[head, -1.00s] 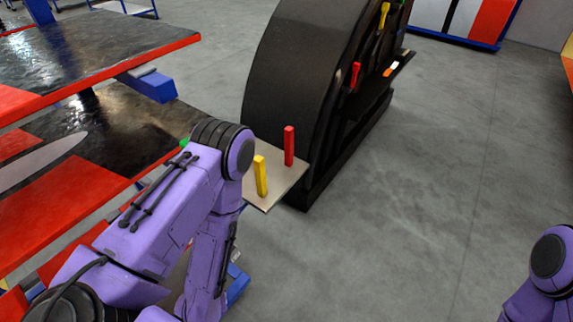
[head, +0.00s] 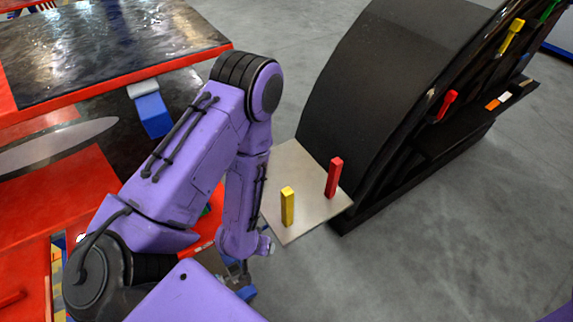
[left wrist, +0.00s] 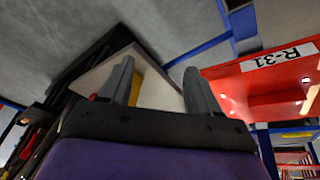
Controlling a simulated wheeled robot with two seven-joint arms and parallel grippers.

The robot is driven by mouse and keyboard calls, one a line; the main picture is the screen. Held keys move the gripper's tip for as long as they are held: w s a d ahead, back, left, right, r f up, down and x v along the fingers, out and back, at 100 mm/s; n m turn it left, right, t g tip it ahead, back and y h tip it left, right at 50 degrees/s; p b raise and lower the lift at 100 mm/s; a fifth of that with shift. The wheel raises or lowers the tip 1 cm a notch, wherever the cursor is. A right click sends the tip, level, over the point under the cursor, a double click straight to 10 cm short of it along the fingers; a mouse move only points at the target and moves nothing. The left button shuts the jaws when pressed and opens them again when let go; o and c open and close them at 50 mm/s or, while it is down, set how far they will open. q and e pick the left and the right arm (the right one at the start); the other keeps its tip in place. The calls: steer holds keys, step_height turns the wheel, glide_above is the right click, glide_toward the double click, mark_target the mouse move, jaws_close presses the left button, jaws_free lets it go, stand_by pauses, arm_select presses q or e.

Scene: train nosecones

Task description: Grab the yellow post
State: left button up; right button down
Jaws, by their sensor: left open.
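The yellow post (head: 287,207) stands upright on a pale square plate (head: 310,215) beside a black curved housing. A red post (head: 334,178) stands behind it to the right. My left gripper (head: 238,270) is below and left of the plate, apart from the yellow post. In the left wrist view its two fingers (left wrist: 160,70) are spread and empty, with the pale plate (left wrist: 97,70) beyond them. A yellow patch (left wrist: 135,88), likely the post, shows beside the left finger, partly hidden by it. My right gripper is out of view.
The black housing (head: 385,80) rises right behind the plate and carries more coloured handles. A red and black shelf unit (head: 110,60) stands at the left, near my left arm. Grey floor (head: 450,230) is open at the right.

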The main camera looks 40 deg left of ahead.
mark_target(287, 192)
arm_select(q)
steer(key=w+a+r+m+h+p, duration=0.1)
steer(key=w+r+m, duration=0.4)
steer(key=r, duration=0.4)
steer(key=w+r+m+h+p, duration=0.1)
steer(key=w+r+m+p, duration=0.15)
steer(key=w+r, duration=0.5)
steer(key=f, duration=0.1)
steer(key=w+f+b, duration=0.1)
steer(key=f+m, duration=0.1)
steer(key=shift+w+f, duration=0.25)
steer(key=x, duration=0.4)
steer(key=shift+s+d+f, duration=0.1)
steer(key=shift+s+f, duration=0.1)
steer(key=shift+f, duration=0.25)
steer(key=shift+w+f, duration=0.25)
steer(key=shift+f, duration=0.1)
steer(key=shift+r+t, duration=0.1)
steer(key=shift+t, duration=0.2)
jaws_close()
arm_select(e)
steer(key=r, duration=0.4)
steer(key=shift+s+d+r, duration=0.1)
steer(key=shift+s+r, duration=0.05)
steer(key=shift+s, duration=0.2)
